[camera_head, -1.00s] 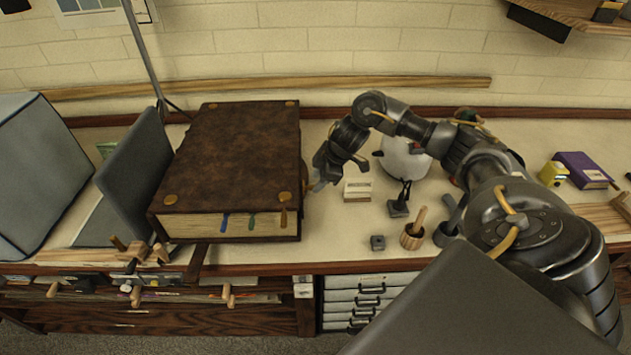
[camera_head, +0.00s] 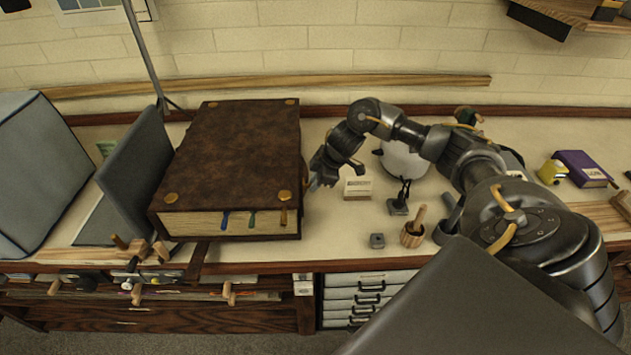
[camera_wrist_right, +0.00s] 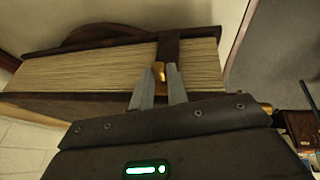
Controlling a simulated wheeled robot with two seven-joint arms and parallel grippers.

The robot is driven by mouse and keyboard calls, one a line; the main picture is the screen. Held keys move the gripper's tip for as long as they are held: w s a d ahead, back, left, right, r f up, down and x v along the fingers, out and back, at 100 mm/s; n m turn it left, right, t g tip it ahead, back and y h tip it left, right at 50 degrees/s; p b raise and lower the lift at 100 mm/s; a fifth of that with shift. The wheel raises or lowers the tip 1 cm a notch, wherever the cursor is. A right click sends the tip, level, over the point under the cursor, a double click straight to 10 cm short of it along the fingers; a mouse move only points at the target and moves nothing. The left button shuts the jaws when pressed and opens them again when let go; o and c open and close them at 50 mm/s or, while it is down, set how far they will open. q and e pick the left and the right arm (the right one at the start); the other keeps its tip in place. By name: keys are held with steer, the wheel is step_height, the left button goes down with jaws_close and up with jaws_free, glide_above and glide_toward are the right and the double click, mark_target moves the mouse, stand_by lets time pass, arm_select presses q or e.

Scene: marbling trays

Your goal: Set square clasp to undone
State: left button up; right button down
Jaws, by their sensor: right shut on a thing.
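A large brown leather-bound book (camera_head: 235,140) lies on the bench, cover up, with brass studs at its corners. In the right wrist view its page block (camera_wrist_right: 80,72) is crossed by a dark strap (camera_wrist_right: 169,47) with a small brass clasp (camera_wrist_right: 159,71) on it. My right gripper (camera_head: 313,184) is at the book's right side. In the wrist view its two fingers are on either side of the brass clasp, shut on it. The fingers hide part of the clasp, and its shape cannot be made out. My left gripper is not in view.
Right of the book stand a small pale box (camera_head: 358,188), a black stand (camera_head: 398,206), a wooden pot (camera_head: 412,236) and a small grey block (camera_head: 377,241). A grey panel (camera_head: 137,175) stands close to the book's left.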

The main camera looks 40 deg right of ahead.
steer(key=shift+f, duration=0.1)
steer(key=s+d+f+t+y+b, duration=0.4)
steer(key=d+f+y+b, duration=0.1)
steer(key=b, duration=0.5)
steer(key=shift+s+d+m+t+b, duration=0.3)
steer(key=shift+s+d+m, duration=0.1)
steer(key=shift+d, duration=0.25)
steer(key=shift+f, duration=0.1)
